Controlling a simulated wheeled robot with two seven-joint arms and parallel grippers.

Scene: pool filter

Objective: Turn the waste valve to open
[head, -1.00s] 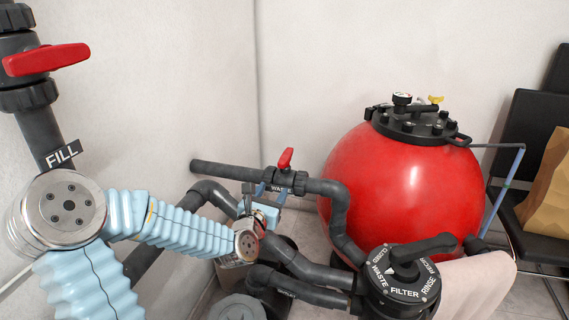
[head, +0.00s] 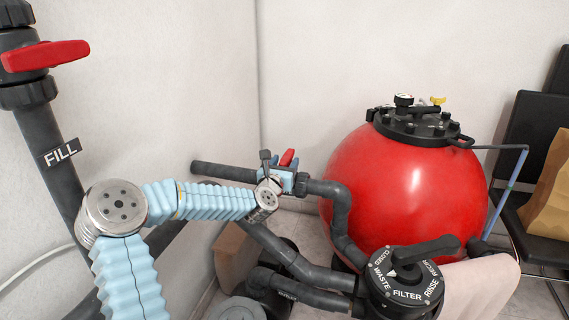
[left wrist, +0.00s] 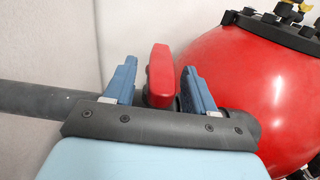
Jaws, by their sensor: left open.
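The waste valve's red handle (head: 287,158) stands up from the dark grey waste pipe (head: 222,170) in the head view. In the left wrist view the red handle (left wrist: 160,76) sits between the two blue fingers of my open left gripper (left wrist: 158,82). Gaps show on both sides of the handle, the right one narrow. In the head view my left gripper (head: 282,174) is at the valve and covers its body and the WASTE label. My right gripper is not in view.
The red filter tank (head: 400,190) stands right of the valve, with the black multiport valve (head: 405,280) in front. The FILL pipe (head: 50,150) with its red handle (head: 45,55) rises at the left. Grey pipes (head: 300,265) run below. A chair (head: 515,150) stands far right.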

